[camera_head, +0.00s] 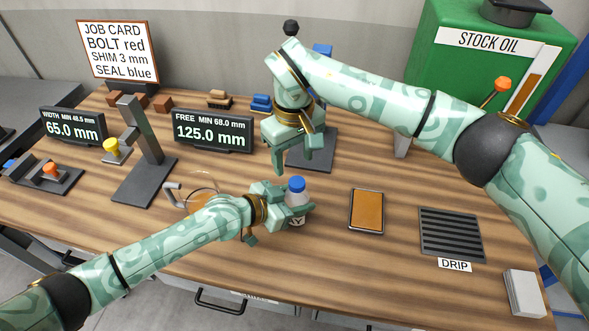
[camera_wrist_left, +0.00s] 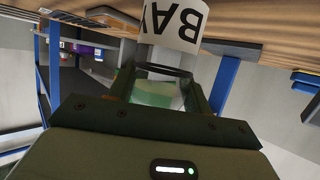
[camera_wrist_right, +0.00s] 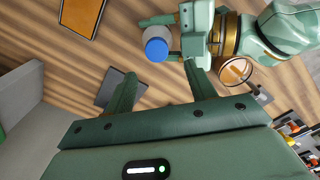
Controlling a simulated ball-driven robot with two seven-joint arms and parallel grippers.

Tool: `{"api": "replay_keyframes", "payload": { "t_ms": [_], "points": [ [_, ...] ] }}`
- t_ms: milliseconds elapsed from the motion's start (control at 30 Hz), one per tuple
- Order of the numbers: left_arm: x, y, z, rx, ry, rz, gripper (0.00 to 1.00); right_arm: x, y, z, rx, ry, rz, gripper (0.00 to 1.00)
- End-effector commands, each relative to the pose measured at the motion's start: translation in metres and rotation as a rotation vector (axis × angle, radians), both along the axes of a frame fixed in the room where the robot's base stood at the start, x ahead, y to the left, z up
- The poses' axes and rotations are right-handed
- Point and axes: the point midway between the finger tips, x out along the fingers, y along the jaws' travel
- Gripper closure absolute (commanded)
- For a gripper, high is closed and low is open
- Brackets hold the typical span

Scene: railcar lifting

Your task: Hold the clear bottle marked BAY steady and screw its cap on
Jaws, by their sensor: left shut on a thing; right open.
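The clear bottle marked BAY (camera_head: 297,214) stands upright on the wooden bench, with its label partly hidden in the head view. The label also shows in the left wrist view (camera_wrist_left: 176,22). A blue cap (camera_head: 297,184) sits at the bottle's top; I cannot tell how tightly. It also shows in the right wrist view (camera_wrist_right: 156,49). My left gripper (camera_head: 296,210) is shut around the bottle's body from the left. My right gripper (camera_head: 294,166) is open and empty, above and behind the bottle, fingers pointing down. In the right wrist view the bottle is beyond its fingertips.
An orange-topped tray (camera_head: 366,211) and a DRIP grate (camera_head: 451,234) lie right of the bottle. A dark post stand (camera_head: 140,170), two displays (camera_head: 212,132) and a green STOCK OIL tank (camera_head: 450,70) stand farther back.

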Motion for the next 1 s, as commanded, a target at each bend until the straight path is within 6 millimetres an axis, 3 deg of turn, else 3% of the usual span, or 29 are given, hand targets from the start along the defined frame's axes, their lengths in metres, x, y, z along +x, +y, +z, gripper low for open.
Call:
{"api": "replay_keyframes", "payload": {
  "t_ms": [100, 300, 700, 733, 800, 1000],
  "points": [
    [0.0, 0.0, -0.001, 0.002, 0.001, 0.0, 1.0, 0.001, -0.001, 0.026, -0.001, -0.005, -0.002, 0.44],
    [0.0, 0.0, -0.001, 0.001, 0.001, 0.0, 1.0, 0.002, -0.002, 0.053, -0.003, -0.005, -0.004, 0.44],
    [0.0, 0.0, 0.0, 0.001, 0.001, 0.0, 1.0, 0.002, -0.002, 0.061, -0.003, -0.004, -0.006, 0.44],
    [0.0, 0.0, 0.0, 0.001, 0.001, 0.0, 0.45, 0.002, -0.002, 0.061, -0.003, -0.004, -0.006, 0.44],
    [0.0, 0.0, 0.0, 0.001, 0.001, 0.0, 0.26, 0.002, -0.002, 0.061, -0.003, -0.005, -0.006, 0.44],
    [0.0, 0.0, 0.0, 0.0, 0.0, 0.0, 0.25, 0.002, -0.002, 0.061, -0.003, -0.005, -0.006, 0.44]
  ]
}}
